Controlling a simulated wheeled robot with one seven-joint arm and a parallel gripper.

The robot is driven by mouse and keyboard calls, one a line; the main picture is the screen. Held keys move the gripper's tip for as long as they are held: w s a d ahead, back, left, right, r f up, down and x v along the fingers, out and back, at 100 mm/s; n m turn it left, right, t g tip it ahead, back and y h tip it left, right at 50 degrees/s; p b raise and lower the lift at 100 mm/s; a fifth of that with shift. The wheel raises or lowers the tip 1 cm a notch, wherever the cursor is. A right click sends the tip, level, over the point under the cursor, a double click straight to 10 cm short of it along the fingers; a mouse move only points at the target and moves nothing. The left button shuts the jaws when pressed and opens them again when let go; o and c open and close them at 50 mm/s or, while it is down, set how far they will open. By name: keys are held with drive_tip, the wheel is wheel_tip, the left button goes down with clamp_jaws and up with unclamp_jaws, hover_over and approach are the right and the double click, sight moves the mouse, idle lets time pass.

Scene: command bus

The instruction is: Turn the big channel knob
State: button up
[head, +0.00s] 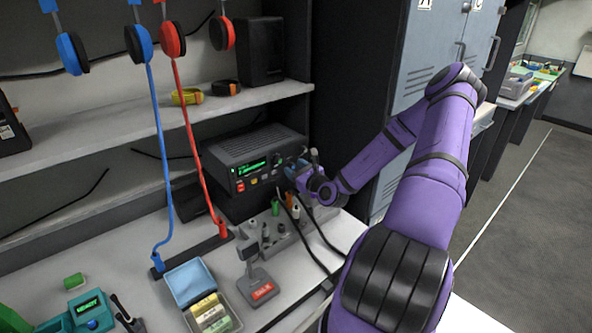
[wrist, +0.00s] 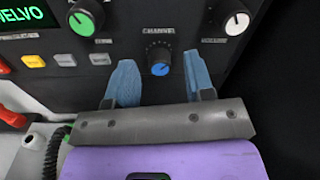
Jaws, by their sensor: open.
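The channel knob (wrist: 159,68) is a black knob with a blue face, under the label CHANNEL on the radio's front panel in the wrist view. My gripper (wrist: 162,78) is open, with one blue finger to the left of the knob and one to the right. The knob shows between the fingers; I cannot tell whether either finger touches it. In the head view the black radio (head: 255,148) with a green display stands on the bench, and my gripper (head: 294,170) is at its right front. My gripper hides the channel knob there.
A green-faced knob (wrist: 82,23) and a white-faced knob (wrist: 236,22) sit above on either side. Yellow and white buttons are at left. A grey socket block (head: 270,235) with plugs and black cables lies below my gripper. Blue and red headset cords hang at left.

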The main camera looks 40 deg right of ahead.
clamp_jaws()
drive_tip(key=shift+m, duration=0.3)
drive_tip(key=m, duration=0.3)
drive_tip(key=shift+m, duration=0.4)
drive_tip(key=m, duration=0.4)
idle(0.5)
unclamp_jaws()
